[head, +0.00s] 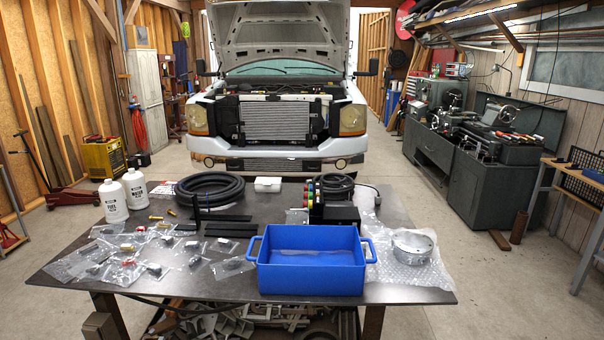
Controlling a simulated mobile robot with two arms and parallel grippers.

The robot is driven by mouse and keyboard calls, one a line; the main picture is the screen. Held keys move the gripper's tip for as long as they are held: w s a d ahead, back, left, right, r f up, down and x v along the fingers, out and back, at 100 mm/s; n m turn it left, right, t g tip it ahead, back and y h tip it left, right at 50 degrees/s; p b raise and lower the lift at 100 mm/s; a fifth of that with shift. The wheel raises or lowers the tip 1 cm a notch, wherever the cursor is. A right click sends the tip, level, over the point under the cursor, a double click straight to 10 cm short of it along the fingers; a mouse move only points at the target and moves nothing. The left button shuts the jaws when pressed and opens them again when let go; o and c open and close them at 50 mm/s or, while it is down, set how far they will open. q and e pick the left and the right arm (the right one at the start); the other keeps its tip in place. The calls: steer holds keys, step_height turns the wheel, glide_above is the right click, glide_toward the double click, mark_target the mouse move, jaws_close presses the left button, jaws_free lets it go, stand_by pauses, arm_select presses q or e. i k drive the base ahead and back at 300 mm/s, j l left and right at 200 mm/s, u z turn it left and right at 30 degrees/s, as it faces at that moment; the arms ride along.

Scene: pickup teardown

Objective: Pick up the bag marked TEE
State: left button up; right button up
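Several small clear plastic bags lie spread on the left part of the dark table (190,286). They include a bag with a dark part at the front (152,270), one nearer the blue bin (232,266), one at the left (75,264) and one at the back (108,229). Some hold red, white or black parts. Any lettering on them is too small to read, so I cannot tell which is marked TEE. Neither of my grippers is in view.
A blue bin (311,281) stands at the table's front middle, with bubble wrap and a round metal part (412,242) to its right. Two white bottles (113,201) stand at the left, and a coiled black hose (209,187) lies behind. A pickup with its hood up is beyond.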

mark_target(228, 247)
steer(key=i+j, duration=0.35)
steer(key=j, duration=0.15)
steer(key=i+j, duration=0.3)
steer(key=j, duration=0.15)
steer(key=i+j, duration=0.35)
steer(key=j, duration=0.15)
steer(key=i+j, duration=0.65)
steer(key=j, duration=0.3)
